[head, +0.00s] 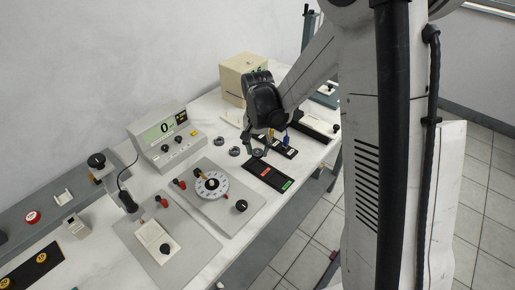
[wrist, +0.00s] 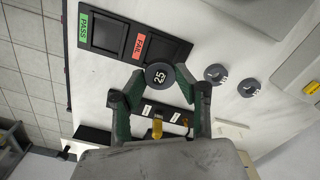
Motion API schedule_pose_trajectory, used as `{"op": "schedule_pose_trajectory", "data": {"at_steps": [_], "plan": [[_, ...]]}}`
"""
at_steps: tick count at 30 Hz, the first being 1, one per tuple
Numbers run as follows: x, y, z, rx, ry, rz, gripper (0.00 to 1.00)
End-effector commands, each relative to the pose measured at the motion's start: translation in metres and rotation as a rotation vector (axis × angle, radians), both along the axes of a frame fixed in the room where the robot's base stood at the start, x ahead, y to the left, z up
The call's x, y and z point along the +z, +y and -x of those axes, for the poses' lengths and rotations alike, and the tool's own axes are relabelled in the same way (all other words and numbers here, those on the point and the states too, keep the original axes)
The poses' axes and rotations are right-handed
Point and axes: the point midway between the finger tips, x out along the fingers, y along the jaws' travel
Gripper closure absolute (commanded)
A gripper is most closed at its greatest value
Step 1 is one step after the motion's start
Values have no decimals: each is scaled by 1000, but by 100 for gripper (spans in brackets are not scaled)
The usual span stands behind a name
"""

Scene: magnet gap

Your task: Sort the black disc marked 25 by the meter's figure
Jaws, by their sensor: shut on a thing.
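My gripper (wrist: 158,76) is shut on the black disc marked 25 (wrist: 157,74), with one fingertip on each side of it. In the head view the gripper (head: 258,146) holds the disc (head: 258,153) by the black sorting tray (head: 251,167). In the wrist view the tray (wrist: 151,63) has two empty compartments, a green PASS label (wrist: 84,27) and a red FAIL label (wrist: 138,46). The disc overlaps the tray's edge near FAIL; its height cannot be told. The meter (head: 160,148) stands left and its display shows 0.
Two other dark discs lie on the bench, one (wrist: 215,73) nearer the tray and another (wrist: 247,88). A round dial plate (head: 212,185) and a probe stand (head: 127,201) are to the left. A beige box (head: 240,78) stands behind. The bench's front edge is near the tray.

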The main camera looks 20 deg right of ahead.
Motion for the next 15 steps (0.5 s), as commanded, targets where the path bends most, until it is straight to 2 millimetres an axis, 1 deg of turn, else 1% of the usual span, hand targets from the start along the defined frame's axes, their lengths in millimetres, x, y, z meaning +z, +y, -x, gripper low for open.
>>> {"op": "schedule_pose_trajectory", "data": {"at_steps": [5, 15], "plan": [[-3, 0, 0, -2, 0, 0, 93], [-24, 0, 0, -1, 0, 0, 93]]}}
